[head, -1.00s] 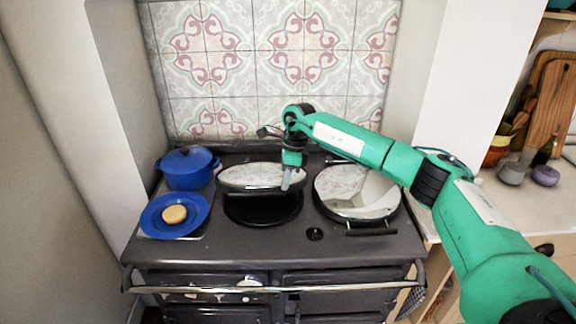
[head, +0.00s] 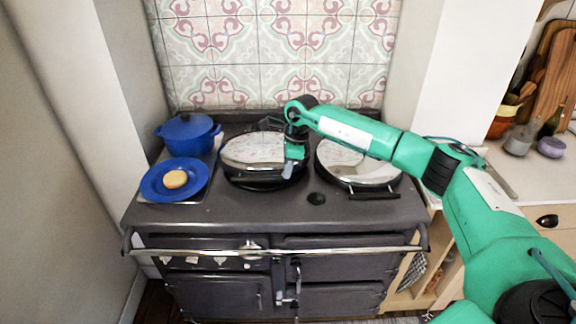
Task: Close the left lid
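The left lid (head: 255,152) is a shiny domed silver cover on the dark range cooker. It lies low over the left hotplate, with a dark band (head: 262,185) showing beneath its front edge. I cannot tell whether it is fully down. My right gripper (head: 288,171) points down at the lid's right front side and overlaps it in the view. Contact and finger opening are too small to tell. The right lid (head: 352,168) is a similar silver cover lying over the right hotplate, with a dark handle bar at its front. My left gripper is out of view.
A blue pot (head: 188,133) and a blue plate (head: 157,187) with a round tan item (head: 175,179) stand on the cooker's left. A rail (head: 330,250) runs along its front. A tiled wall (head: 210,55) is behind. A counter with jars is at the right.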

